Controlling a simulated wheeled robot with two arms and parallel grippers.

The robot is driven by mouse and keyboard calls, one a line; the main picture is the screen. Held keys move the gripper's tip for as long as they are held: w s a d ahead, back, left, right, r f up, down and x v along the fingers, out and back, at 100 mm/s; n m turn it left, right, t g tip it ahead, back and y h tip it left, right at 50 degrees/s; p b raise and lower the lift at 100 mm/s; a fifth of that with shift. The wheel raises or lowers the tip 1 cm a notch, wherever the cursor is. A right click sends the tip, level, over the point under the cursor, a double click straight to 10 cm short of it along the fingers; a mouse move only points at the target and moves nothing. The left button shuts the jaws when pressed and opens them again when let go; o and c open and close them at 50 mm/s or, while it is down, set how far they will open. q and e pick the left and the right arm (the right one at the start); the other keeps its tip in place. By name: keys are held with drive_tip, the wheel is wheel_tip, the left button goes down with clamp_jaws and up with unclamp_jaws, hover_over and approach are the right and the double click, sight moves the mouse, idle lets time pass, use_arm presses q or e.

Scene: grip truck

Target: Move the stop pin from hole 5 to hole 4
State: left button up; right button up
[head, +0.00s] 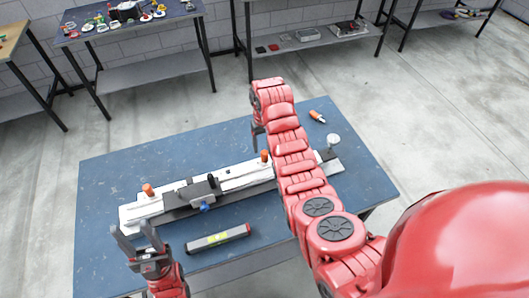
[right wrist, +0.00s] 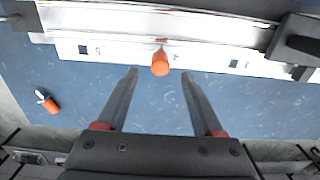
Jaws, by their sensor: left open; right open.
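The rail fixture (head: 235,178), a long pale and dark bar, lies across the blue table. An orange-headed pin (head: 265,156) stands in it right of the black carriage (head: 200,188); another orange-headed pin (head: 148,190) stands near its left end. Hole numbers are not readable. My right gripper (head: 257,138) is open and empty at the rail's far side. In the right wrist view an orange pin head (right wrist: 160,64) lies just beyond and between the open fingertips (right wrist: 159,73), apart from both. Square holes (right wrist: 233,63) show beside it. My left gripper (head: 139,240) is open and empty near the rail's left end.
A loose orange-and-white piece (head: 317,116) lies at the table's far right. A grey bar with yellow-green marks (head: 218,239) lies in front of the rail. A round pale knob (head: 333,140) stands near the rail's right end. The table's far left is clear.

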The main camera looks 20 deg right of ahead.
wheel_tip(320, 180, up, 4)
drive_tip(key=shift+r, duration=0.1)
wheel_tip(320, 180, up, 8)
drive_tip(key=p, duration=0.5)
